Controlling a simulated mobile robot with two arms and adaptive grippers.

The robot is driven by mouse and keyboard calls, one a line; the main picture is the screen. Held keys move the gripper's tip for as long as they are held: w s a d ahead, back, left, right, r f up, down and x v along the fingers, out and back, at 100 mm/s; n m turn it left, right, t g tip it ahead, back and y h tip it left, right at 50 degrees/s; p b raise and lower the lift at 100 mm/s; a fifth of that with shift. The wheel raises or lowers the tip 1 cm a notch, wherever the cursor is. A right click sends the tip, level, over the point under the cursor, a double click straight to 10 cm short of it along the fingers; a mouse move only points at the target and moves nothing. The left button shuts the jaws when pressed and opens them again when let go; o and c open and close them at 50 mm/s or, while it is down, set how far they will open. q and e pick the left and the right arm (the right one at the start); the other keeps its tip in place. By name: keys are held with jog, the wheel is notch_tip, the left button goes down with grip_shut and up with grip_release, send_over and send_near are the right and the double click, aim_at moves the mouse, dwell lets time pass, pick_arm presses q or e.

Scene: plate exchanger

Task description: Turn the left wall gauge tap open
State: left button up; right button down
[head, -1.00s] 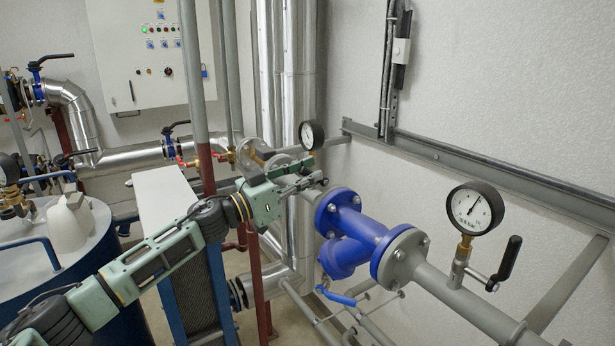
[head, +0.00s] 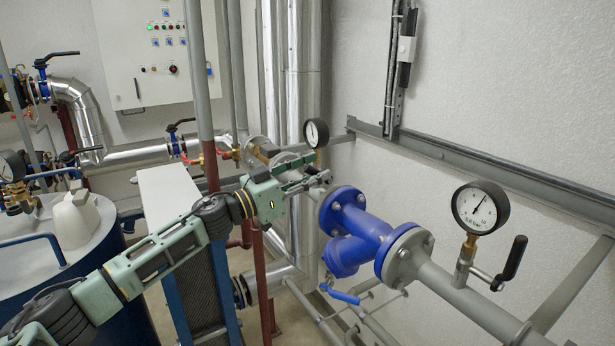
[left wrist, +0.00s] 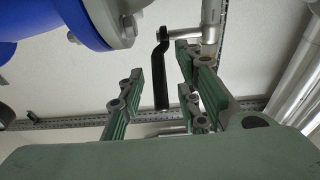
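The left wall gauge (head: 315,133) has a white dial and black rim and stands on the pipe beyond my left gripper. In the left wrist view the tap's black lever (left wrist: 161,75) hangs down from a metal stem beside the gauge's grey post (left wrist: 211,20). My left gripper's green fingers (left wrist: 158,88) are apart, and the lever shows in the gap between them. I cannot tell whether either finger touches it. My right gripper is in neither view.
A blue flanged valve (head: 345,255) is close to the right of my left gripper. Further right is another gauge (head: 480,207) with a black-handled tap (head: 515,258). A grey wall rail (head: 480,178) runs behind. A white-topped blue-framed unit (head: 168,195) stands left.

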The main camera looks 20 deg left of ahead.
pick_arm(q)
jog(key=v, duration=1.2)
jog(key=shift+c, duration=0.3)
